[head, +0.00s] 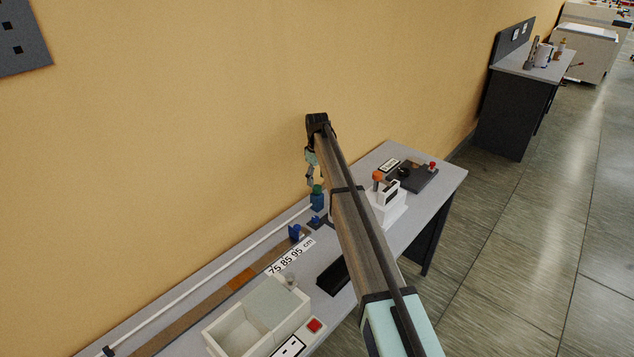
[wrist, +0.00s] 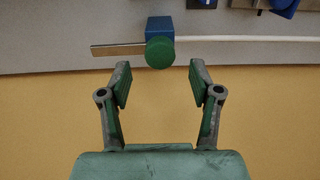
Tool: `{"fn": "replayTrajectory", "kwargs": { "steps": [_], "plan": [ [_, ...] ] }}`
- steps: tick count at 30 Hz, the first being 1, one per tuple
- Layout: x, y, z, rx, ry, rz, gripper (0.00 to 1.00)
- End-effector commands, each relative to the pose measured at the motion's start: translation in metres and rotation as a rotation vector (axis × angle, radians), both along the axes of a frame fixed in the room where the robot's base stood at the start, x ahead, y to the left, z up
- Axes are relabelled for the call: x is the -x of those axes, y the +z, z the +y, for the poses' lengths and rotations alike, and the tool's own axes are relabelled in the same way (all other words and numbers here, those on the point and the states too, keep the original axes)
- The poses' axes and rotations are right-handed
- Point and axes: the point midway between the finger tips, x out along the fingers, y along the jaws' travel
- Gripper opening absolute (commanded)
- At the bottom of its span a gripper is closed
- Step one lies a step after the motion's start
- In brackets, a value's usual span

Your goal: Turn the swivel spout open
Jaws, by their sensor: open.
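A blue block with a round green knob (wrist: 160,52) lies just beyond my open fingers in the wrist view. A thin flat strip (wrist: 117,50) sticks out from the block to the left. The knob also shows near the wall in the head view (head: 317,189). I cannot tell for certain whether this strip is the swivel spout. My gripper (wrist: 160,78) is open and empty, with its fingertips either side of the knob's line but apart from it. In the head view my gripper (head: 311,174) hangs just above the knob, partly hidden by my arm.
The grey bench runs along a yellow wall. On it are a pale basin (head: 225,334), a red button (head: 314,325), a black block (head: 333,277), a white device with an orange top (head: 379,176) and a dark plate (head: 424,178). A white rod (head: 200,279) runs along the back.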

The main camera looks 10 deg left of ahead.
Motion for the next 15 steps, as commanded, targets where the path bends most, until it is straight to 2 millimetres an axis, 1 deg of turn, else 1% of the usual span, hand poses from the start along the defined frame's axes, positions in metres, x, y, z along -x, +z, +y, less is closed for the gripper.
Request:
{"fn": "replayTrajectory", "kwargs": {
  "steps": [1, 6, 10, 15],
  "plan": [
    [0.001, -0.007, 0.0, 0.0, 0.0, 0.003, 0.64],
    [0.0, -0.026, 0.0, 0.0, 0.0, 0.001, 0.64],
    [0.0, -0.033, 0.0, 0.0, 0.0, 0.001, 0.64],
    [0.0, -0.035, 0.0, 0.0, 0.0, 0.0, 0.64]
  ]
}}
